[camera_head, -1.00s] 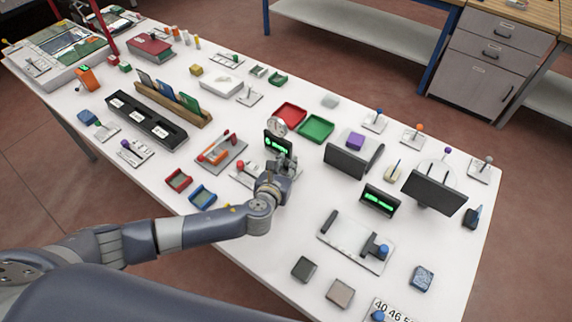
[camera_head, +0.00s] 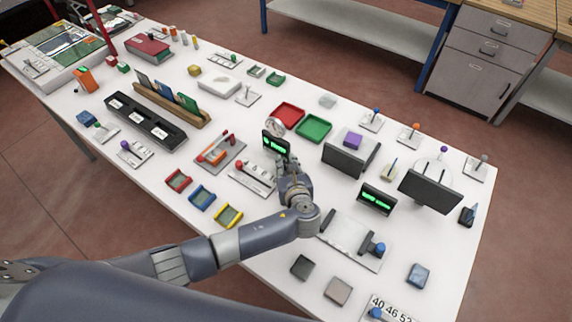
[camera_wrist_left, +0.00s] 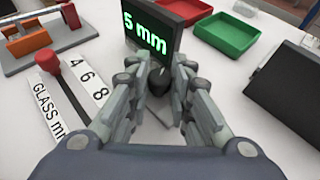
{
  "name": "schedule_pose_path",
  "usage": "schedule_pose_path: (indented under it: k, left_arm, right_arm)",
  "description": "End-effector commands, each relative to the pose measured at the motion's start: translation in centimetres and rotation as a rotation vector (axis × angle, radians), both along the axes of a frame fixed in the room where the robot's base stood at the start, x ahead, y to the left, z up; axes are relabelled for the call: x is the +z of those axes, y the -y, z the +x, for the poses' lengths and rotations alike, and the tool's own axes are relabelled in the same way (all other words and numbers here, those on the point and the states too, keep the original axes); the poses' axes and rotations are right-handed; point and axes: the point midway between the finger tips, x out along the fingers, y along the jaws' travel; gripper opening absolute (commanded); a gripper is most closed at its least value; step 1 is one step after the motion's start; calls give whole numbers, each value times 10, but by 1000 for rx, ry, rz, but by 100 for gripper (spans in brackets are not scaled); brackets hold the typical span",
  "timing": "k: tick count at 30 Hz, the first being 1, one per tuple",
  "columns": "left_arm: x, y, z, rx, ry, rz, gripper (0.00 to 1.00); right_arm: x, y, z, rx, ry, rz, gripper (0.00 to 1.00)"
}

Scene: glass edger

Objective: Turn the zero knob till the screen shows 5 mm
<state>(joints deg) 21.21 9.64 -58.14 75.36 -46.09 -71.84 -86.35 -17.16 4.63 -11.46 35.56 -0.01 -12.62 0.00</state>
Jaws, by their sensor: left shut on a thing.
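My left gripper (camera_wrist_left: 157,72) is shut on the knob, one finger on each side. In the head view my left gripper (camera_head: 284,172) is just in front of the screen and hides the knob. My right gripper is not in view.
Left of the knob lies a "GLASS mm" scale (camera_wrist_left: 88,68) marked 4, 6, 8, with a red-knobbed lever (camera_wrist_left: 67,85). Behind are red (camera_head: 289,114) and green (camera_head: 314,128) trays. A dark panel (camera_wrist_left: 287,90) stands to the right. A yellow-framed tray (camera_head: 229,215) is near the front edge.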

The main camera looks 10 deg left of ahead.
Motion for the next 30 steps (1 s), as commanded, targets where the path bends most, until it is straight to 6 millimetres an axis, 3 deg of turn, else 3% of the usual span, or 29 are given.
schedule_pose_path:
  k: [17,18,20,30]
  left_arm:
    - [0,0,1,46,2,0,0]
    - [0,0,1,46,2,0,25]
    - [0,0,1,46,2,0,38]
    - [0,1,0,44,1,0,41]
  right_arm:
    - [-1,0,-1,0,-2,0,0]
    - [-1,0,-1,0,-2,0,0]
    - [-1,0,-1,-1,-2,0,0]
    - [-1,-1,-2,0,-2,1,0]
